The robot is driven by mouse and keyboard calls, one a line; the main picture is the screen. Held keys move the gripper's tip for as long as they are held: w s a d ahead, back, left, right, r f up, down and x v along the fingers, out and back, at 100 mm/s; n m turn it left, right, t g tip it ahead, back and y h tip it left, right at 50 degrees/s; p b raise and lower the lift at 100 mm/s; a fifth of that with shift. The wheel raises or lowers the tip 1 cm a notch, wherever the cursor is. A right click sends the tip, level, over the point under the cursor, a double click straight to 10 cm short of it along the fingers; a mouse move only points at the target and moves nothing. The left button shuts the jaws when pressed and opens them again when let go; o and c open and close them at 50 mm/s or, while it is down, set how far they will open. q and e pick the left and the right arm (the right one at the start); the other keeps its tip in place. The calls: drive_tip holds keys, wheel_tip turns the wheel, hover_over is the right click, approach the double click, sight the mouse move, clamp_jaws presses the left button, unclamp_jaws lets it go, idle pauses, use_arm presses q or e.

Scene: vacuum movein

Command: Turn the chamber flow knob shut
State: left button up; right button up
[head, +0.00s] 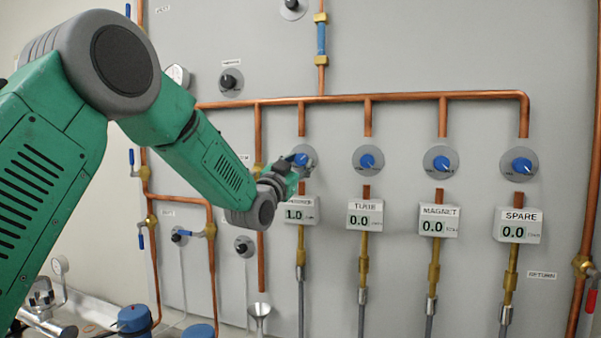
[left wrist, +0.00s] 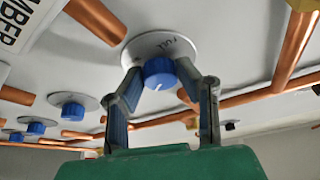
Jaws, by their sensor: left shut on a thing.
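The chamber flow knob is a blue knob (head: 301,159) on a round grey plate, leftmost in the row of blue knobs. Its display (head: 298,212) below reads 1.0. My left gripper (head: 297,165) is at this knob and partly covers it in the head view. In the left wrist view the blue knob (left wrist: 158,73) sits between the two fingers of my left gripper (left wrist: 160,82), which are shut on it. A white pointer line shows on its face, and the plate behind it is marked FULL. My right gripper is not in view.
Three more blue knobs, for TUBE (head: 367,160), MAGNET (head: 441,162) and SPARE (head: 520,165), stand to the right; their displays read 0.0. Copper pipes (head: 400,97) run above and between them. A black knob (head: 244,246) is at lower left. The space before the right-hand panel is clear.

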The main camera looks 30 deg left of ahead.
use_arm(q)
drive_tip(key=m+h, duration=0.1)
drive_tip(key=m, duration=0.1)
drive_tip(key=m+h+b, duration=0.1)
drive_tip(key=m, duration=0.2)
drive_tip(key=shift+a+f+g+b, duration=0.1)
drive_tip(key=shift+g+b, duration=0.2)
drive_tip(key=shift+g, duration=0.1)
drive_tip(key=m+g+h, duration=0.1)
drive_tip(key=m+h, duration=0.1)
drive_tip(key=m, duration=0.2)
drive_tip(key=shift+m+b, duration=0.3)
drive_tip(key=shift+b, duration=0.05)
drive_tip(key=m+g, duration=0.1)
drive_tip(key=m, duration=0.1)
drive_tip(key=m+g+h, duration=0.1)
drive_tip(key=m, duration=0.1)
drive_tip(key=shift+a+m, duration=0.1)
drive_tip(key=shift+m, duration=0.3)
drive_tip(key=m+g, duration=0.1)
drive_tip(key=m, duration=0.1)
drive_tip(key=shift+m, duration=0.4)
drive_tip(key=shift+m+p, duration=0.3)
drive_tip(key=shift+m, duration=0.2)
drive_tip(key=shift+g, duration=0.3)
drive_tip(key=o, duration=1.1)
